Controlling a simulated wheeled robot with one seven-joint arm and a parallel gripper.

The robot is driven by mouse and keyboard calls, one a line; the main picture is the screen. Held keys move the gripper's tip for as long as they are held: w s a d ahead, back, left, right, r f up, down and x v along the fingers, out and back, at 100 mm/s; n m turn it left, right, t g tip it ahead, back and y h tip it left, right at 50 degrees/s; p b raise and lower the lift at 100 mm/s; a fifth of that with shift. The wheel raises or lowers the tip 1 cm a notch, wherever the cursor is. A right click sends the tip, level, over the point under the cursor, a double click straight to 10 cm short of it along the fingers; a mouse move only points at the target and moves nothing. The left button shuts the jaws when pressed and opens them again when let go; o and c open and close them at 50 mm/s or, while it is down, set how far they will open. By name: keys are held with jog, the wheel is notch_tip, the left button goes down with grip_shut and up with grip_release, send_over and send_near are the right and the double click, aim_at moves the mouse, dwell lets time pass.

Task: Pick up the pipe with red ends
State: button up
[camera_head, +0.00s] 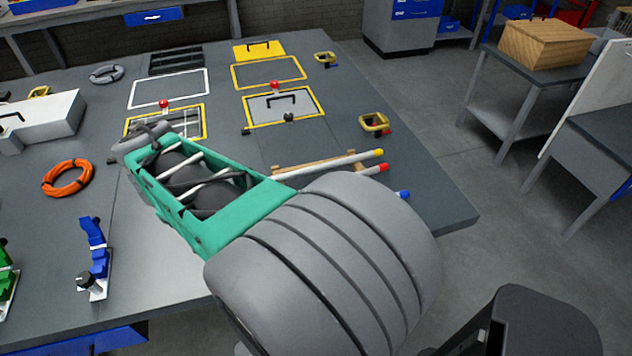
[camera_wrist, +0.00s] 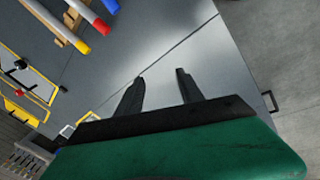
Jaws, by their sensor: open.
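The pipe with red ends (camera_head: 372,170) lies on the grey table between a yellow-ended pipe (camera_head: 345,160) and a blue-ended one (camera_head: 403,194). My arm hides most of it in the head view; one red end shows. In the wrist view the red-ended pipe (camera_wrist: 94,17) is at the upper left, again with one end showing. My gripper (camera_wrist: 160,76) is open and empty over bare table, to the right of and below the pipe ends. I cannot make out its fingers in the head view.
A wooden rest (camera_head: 318,166) lies under the pipes. Yellow-framed areas (camera_head: 268,72), an orange cable coil (camera_head: 68,178) and a blue fixture (camera_head: 95,250) are elsewhere on the table. The table's right corner (camera_head: 455,205) is clear. A wooden box (camera_head: 545,45) stands on a separate bench.

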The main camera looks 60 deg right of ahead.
jog(key=s+d+n+g+p, duration=0.1)
jog(key=s+d, duration=0.3)
jog(key=d, duration=0.4)
jog(key=s+d+f+n+g+p, duration=0.1)
jog(key=s+d+n+g, duration=0.1)
jog(key=d, duration=0.7)
jog(key=s+d+n+g+h+p, duration=0.1)
jog(key=s+d+n, duration=0.2)
jog(key=s+d, duration=0.3)
jog(key=shift+s+d+f+g, duration=0.15)
jog(key=shift+d+f+g, duration=0.05)
jog(key=shift+d, duration=0.6)
jog(key=shift+s+d+f+g, duration=0.1)
jog(key=shift+d+f+g, duration=0.1)
jog(key=shift+d, duration=0.6)
jog(key=shift+n, duration=0.3)
jog(key=x, duration=0.5)
jog(key=s+p+x, duration=0.1)
jog(key=x, duration=0.2)
jog(key=shift+r, duration=0.1)
jog(key=shift+c, duration=0.6)
grip_shut()
jog(key=shift+r, duration=0.1)
